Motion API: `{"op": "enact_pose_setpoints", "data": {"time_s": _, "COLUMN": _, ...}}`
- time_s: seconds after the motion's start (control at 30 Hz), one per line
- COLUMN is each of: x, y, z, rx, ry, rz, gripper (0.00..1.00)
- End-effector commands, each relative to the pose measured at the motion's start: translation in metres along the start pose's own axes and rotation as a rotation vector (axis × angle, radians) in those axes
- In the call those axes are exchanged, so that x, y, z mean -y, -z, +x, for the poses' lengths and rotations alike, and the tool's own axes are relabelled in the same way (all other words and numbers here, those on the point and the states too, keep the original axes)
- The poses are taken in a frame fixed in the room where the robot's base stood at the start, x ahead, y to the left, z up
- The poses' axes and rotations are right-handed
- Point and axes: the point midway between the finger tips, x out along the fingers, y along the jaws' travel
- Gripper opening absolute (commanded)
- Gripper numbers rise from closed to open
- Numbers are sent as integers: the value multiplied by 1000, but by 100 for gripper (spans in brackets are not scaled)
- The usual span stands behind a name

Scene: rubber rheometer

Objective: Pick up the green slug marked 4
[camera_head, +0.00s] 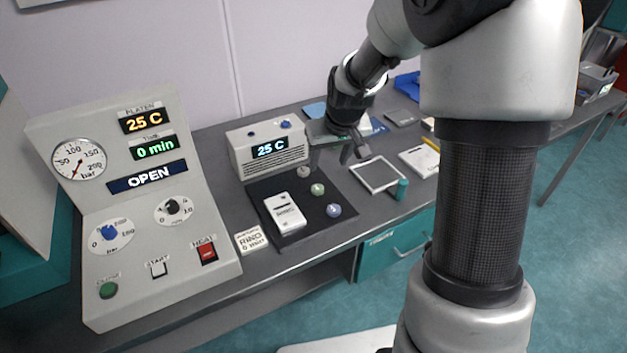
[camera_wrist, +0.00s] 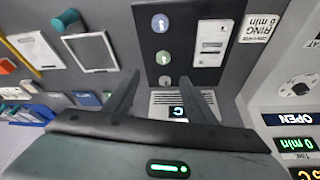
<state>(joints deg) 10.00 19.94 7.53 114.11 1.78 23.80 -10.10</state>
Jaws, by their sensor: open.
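The green slug (camera_head: 317,189) stands on the black mat (camera_head: 262,188), between a purple slug (camera_head: 333,210) and a grey one (camera_head: 303,171). It carries a pale mark too small to read surely. My gripper (camera_head: 337,152) is open and empty, above and behind the mat near the small display unit. In the wrist view its fingers (camera_wrist: 170,85) are spread apart, and nothing is between them.
A white device (camera_head: 285,213) lies on the mat, left of the slugs. The display unit reading 25 C (camera_head: 268,149) stands behind the mat. A white-framed panel (camera_head: 377,174) and a teal cylinder (camera_head: 402,189) are to the right. A large control console (camera_head: 130,215) stands at the left.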

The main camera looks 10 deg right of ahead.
Motion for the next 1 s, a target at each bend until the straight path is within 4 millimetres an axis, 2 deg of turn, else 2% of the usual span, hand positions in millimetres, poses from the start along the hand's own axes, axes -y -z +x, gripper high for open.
{"op": "enact_pose_setpoints", "data": {"time_s": 0.1, "x": 1, "y": -2, "z": 29, "rx": 5, "ry": 2, "rz": 0, "gripper": 51}}
{"op": "enact_pose_setpoints", "data": {"time_s": 0.33, "x": 1, "y": -2, "z": 76, "rx": 5, "ry": 1, "rz": 1, "gripper": 51}}
{"op": "enact_pose_setpoints", "data": {"time_s": 0.43, "x": 1, "y": -1, "z": 88, "rx": 3, "ry": 0, "rz": 1, "gripper": 51}}
{"op": "enact_pose_setpoints", "data": {"time_s": 0.67, "x": 3, "y": -1, "z": 103, "rx": 2, "ry": 1, "rz": 0, "gripper": 51}}
{"op": "enact_pose_setpoints", "data": {"time_s": 0.9, "x": 8, "y": -2, "z": 138, "rx": 2, "ry": 0, "rz": 0, "gripper": 51}}
{"op": "enact_pose_setpoints", "data": {"time_s": 1.0, "x": 8, "y": -2, "z": 146, "rx": 2, "ry": 0, "rz": 0, "gripper": 51}}
